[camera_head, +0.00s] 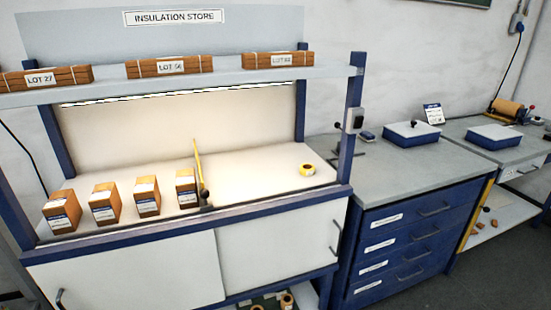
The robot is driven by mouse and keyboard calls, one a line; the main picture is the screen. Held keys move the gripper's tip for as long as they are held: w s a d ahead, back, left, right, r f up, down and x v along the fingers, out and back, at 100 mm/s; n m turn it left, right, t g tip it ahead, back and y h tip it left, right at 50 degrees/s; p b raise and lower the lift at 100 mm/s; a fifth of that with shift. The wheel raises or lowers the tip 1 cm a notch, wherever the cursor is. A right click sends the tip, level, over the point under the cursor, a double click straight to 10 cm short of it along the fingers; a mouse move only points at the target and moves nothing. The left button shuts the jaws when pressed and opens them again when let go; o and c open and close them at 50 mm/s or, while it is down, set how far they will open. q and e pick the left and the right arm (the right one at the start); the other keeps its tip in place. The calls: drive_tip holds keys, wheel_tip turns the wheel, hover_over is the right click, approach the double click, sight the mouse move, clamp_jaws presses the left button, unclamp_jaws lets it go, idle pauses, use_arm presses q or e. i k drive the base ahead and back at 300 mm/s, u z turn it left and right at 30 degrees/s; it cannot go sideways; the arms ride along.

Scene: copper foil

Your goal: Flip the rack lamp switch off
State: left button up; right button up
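The rack lamp is a long strip (190,93) under the rack's shelf, and it is lit, throwing a bright warm glow on the back panel and worktop. A small switch box (354,119), grey with a dark front, is mounted on the rack's right blue post (348,150). It is too small to tell which way its rocker is tipped. Neither of my grippers is in view.
Wrapped bundles (170,66) lie on the shelf (220,78). Several labelled brown boxes (104,203) stand on the left of the worktop, beside a yellow upright divider (198,160). A tape roll (307,170) lies on the right. A drawer cabinet (415,240) adjoins the rack.

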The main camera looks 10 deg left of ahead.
sight(359, 121)
drive_tip(key=z, duration=0.55)
drive_tip(key=i, duration=0.7)
drive_tip(key=u, duration=1.35)
